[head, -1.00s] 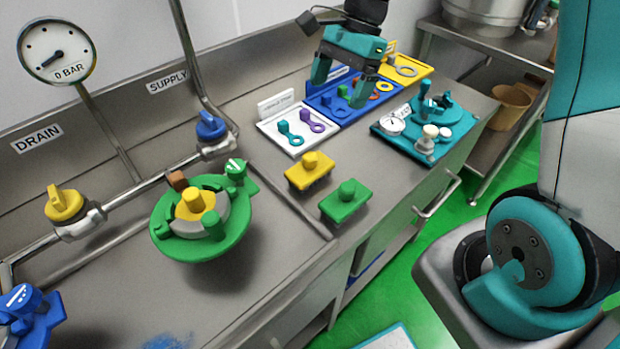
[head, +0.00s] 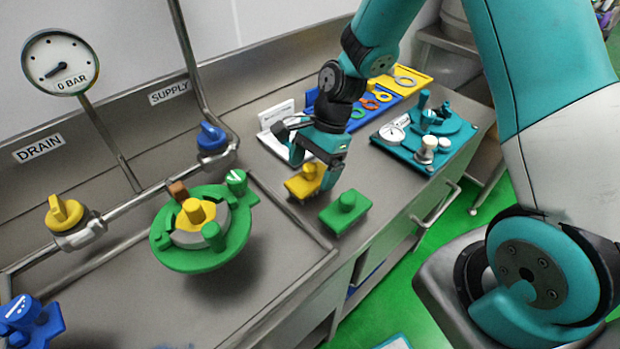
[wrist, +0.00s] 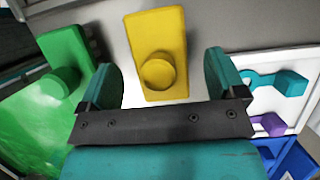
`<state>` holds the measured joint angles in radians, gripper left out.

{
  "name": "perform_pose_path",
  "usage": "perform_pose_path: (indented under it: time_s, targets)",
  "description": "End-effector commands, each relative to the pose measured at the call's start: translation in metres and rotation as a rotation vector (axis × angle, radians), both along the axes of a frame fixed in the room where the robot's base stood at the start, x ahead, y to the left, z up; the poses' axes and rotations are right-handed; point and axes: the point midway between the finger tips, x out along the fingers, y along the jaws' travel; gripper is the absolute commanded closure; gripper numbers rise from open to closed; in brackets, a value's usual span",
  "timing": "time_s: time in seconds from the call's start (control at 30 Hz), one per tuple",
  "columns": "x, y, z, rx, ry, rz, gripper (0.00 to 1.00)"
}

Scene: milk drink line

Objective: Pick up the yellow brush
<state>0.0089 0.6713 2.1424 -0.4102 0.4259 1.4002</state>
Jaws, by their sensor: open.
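The yellow brush (head: 304,181) is a rectangular block with a round knob on top. It lies on the steel counter, left of and behind the green brush (head: 345,211). My gripper (head: 312,178) is open above the yellow brush, with a finger on each side of it in the head view and part of the brush hidden. In the wrist view the yellow brush (wrist: 158,60) shows ahead of and between the open fingers (wrist: 165,80), its knob facing the camera. Nothing is held. The green brush (wrist: 62,78) is outside the left finger there.
A green valve assembly (head: 205,228) stands in the sink area to the left. A white tray (head: 268,142), a yellow tray (head: 415,82) and a teal board (head: 400,150) lie farther right. Bare counter (head: 270,195) lies left of the brush.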

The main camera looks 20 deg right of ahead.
Motion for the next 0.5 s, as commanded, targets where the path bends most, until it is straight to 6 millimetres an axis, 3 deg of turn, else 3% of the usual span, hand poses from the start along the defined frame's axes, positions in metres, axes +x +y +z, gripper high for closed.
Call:
perform_pose_path:
  time_s: [0.17,0.4,0.5]
  targets:
    - [-0.003,0.007,-0.017,0.000,0.001,0.000,0.11]
    - [-0.003,0.007,-0.019,-0.001,-0.001,0.000,0.11]
    - [-0.003,0.007,-0.019,-0.001,-0.001,0.000,0.34]
